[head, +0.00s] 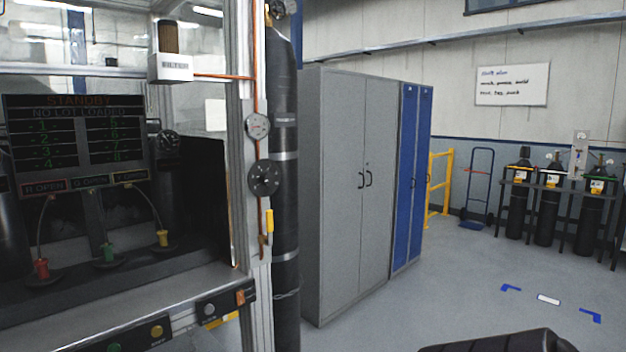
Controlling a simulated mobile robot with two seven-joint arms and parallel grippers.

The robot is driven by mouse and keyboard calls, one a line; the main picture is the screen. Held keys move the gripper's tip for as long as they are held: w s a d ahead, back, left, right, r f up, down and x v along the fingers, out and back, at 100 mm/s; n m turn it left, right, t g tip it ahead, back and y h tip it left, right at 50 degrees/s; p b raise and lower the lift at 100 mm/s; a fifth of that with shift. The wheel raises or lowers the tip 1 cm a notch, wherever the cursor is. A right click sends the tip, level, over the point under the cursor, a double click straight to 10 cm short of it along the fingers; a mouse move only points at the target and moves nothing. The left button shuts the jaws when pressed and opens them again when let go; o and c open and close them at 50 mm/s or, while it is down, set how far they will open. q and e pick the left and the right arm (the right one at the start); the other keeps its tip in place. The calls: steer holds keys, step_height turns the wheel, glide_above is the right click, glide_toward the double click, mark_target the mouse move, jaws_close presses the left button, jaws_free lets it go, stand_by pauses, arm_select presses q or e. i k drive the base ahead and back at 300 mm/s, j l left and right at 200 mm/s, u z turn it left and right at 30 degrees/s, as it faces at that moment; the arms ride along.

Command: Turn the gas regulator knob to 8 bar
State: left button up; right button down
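A round white-faced gauge (257,126) is mounted on the pale metal post of the machine, left of centre in the head view. Its reading is too small to tell. Just below it is a black round knob (264,179) with small pale marks around its face. Its setting is too small to read. A copper pipe (259,98) runs down the post past both. A yellow lever (269,222) sits below the knob. Neither of my grippers shows, so nothing is touching the knob in this view.
The machine cabinet with a dark STANDBY display (75,143) fills the left. A grey cabinet (345,190) and blue locker (411,180) stand behind. Open floor (460,290) lies to the right, with gas cylinders (546,210) beyond.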

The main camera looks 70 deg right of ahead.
mark_target(266, 178)
steer(key=l+z, duration=0.1)
steer(key=z, duration=0.35)
steer(key=i+l+z, duration=0.1)
steer(key=z, duration=0.35)
steer(key=i+z, duration=0.1)
steer(key=z, duration=0.35)
steer(key=k+z, duration=0.35)
steer(key=z, duration=0.15)
